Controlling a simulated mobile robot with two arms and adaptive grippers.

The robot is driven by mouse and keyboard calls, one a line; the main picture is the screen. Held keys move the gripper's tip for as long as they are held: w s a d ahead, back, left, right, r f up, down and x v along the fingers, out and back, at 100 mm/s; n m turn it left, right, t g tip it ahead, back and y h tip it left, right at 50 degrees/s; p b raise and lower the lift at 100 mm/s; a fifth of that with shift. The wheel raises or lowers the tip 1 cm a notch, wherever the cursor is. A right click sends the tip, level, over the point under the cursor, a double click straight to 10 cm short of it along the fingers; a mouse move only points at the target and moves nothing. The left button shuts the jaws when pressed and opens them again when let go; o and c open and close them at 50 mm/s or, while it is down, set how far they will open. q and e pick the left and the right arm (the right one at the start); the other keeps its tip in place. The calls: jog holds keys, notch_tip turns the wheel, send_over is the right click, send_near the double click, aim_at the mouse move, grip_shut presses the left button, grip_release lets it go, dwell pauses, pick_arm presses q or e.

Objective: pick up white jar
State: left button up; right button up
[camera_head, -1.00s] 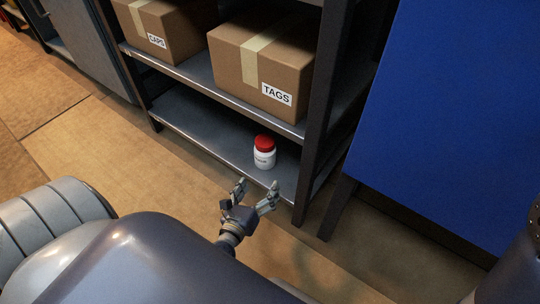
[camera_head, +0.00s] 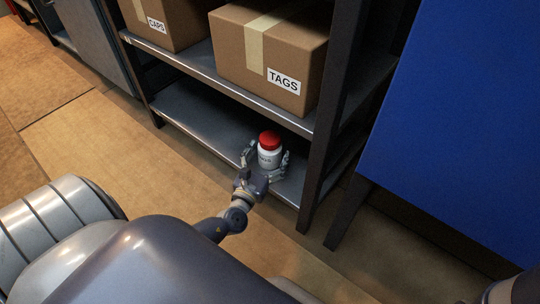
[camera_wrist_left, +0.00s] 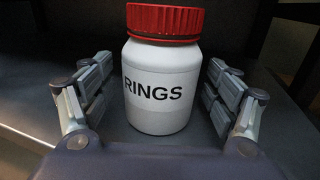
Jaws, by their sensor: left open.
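The white jar (camera_head: 269,157) with a red lid stands upright on the bottom shelf (camera_head: 200,122), near its front edge. In the left wrist view the jar (camera_wrist_left: 158,88) bears the label RINGS and fills the middle. My left gripper (camera_head: 267,162) is open, with one finger on each side of the jar. In the wrist view gaps show between the jar and both fingers (camera_wrist_left: 157,100), so they appear apart from it. My right gripper does not show.
A box marked TAGS (camera_head: 270,60) and a box marked CAPS (camera_head: 165,22) sit on the shelf above. A dark shelf post (camera_head: 322,150) stands right of the jar. A blue panel (camera_head: 460,130) stands further right. The bottom shelf left of the jar is clear.

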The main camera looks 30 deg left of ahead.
pick_arm(q)
jog(key=shift+w+a, duration=0.1)
jog(key=shift+w, duration=0.5)
jog(key=c, duration=1.2)
jog(key=shift+r, duration=0.1)
jog(key=shift+c, duration=0.2)
